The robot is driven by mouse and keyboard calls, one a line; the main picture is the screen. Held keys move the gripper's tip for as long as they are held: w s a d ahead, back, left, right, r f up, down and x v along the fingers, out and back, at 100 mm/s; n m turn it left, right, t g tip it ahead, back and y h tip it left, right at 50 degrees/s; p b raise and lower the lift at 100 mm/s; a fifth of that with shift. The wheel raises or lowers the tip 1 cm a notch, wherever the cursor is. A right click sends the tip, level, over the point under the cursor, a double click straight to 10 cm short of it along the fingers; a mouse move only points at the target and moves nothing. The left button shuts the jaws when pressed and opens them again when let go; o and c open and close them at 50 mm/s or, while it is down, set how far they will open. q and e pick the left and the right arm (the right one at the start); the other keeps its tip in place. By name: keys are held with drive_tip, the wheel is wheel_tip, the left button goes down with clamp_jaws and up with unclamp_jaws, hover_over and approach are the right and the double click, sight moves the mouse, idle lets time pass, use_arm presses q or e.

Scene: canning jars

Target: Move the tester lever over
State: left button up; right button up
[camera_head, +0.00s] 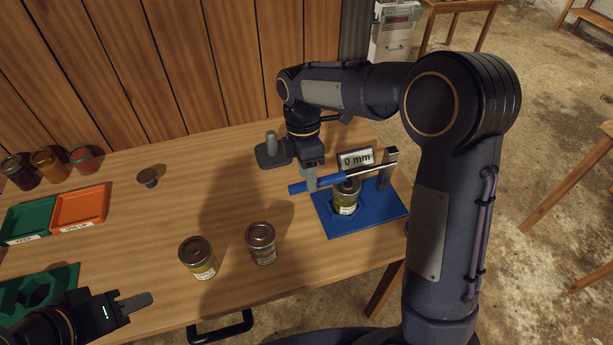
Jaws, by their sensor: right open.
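The tester has a blue base plate (398,205), a grey post (390,157) at its right and a lever (362,171) with a blue handle (299,188) pointing left. The lever lies nearly level across the top of a lidded jar (345,204) standing on the plate. A sign (356,158) behind it reads 0 mm. My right gripper (312,184) is open, pointing down right at the blue handle; whether it touches is hard to tell. My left gripper (138,301) is low at the left, away from the tester; its finger opening is not clear.
Two lidded jars (197,258) (261,243) stand left of the tester. Green (28,219) and orange (79,208) trays, several small jars (50,165) and a dark knob (148,177) are at the left.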

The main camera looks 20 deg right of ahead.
drive_tip(key=shift+s+f, duration=0.15)
drive_tip(key=shift+f, duration=0.55)
clamp_jaws()
